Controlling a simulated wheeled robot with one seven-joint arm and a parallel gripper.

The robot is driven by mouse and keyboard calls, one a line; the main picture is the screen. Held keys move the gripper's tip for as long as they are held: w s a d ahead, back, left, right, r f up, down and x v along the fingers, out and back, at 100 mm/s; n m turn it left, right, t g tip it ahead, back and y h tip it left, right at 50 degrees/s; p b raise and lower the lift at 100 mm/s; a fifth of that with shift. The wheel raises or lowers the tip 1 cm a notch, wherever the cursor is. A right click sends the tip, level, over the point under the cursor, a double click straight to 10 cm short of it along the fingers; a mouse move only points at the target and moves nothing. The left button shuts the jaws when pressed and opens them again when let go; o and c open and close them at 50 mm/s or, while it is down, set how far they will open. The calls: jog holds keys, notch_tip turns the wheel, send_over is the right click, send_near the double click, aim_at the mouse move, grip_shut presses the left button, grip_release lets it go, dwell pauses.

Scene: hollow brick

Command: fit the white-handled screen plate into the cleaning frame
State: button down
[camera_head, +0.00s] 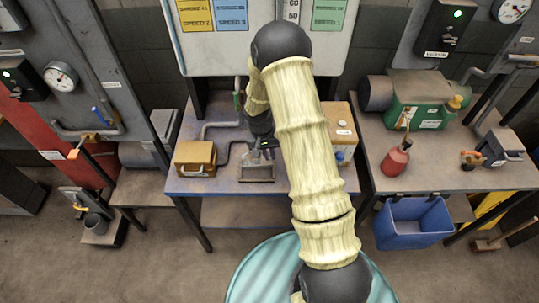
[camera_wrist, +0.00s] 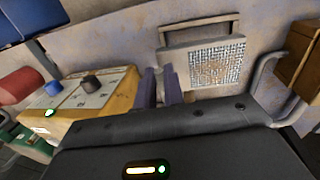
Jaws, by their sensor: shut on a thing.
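The screen plate (camera_wrist: 190,66) is a pale grey slab with a fine mesh panel in the wrist view. My gripper (camera_wrist: 161,88) has its two purple fingers close together at the plate's left side, shut on it. The white handle is not clearly seen. The cleaning frame (camera_wrist: 200,18) shows as a dark brown bar with short sides just beyond the plate. In the head view the frame (camera_head: 257,180) lies near the table's front edge, with my gripper (camera_head: 262,153) behind it. I cannot tell whether plate and frame touch.
A yellow-brown box (camera_head: 195,158) stands left of the frame, with a grey pipe (camera_head: 222,127) behind it. Another box with knobs (camera_wrist: 92,88) stands on the other side, partly behind my arm in the head view. The table front (camera_head: 215,186) between left box and frame is bare.

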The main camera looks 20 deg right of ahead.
aim_at(270, 162)
jog(key=shift+r, duration=0.1)
dwell(0.3)
jog(key=shift+f+b, duration=1.7)
jog(key=shift+f, duration=0.9)
jog(key=shift+r, duration=0.1)
jog(key=shift+y+p, duration=0.5)
jog(key=shift+y, duration=0.1)
jog(key=shift+f+b, duration=1.3)
jog(key=shift+f, duration=0.35)
jog(key=c, duration=1.4)
grip_release()
jog(key=shift+c, duration=0.2)
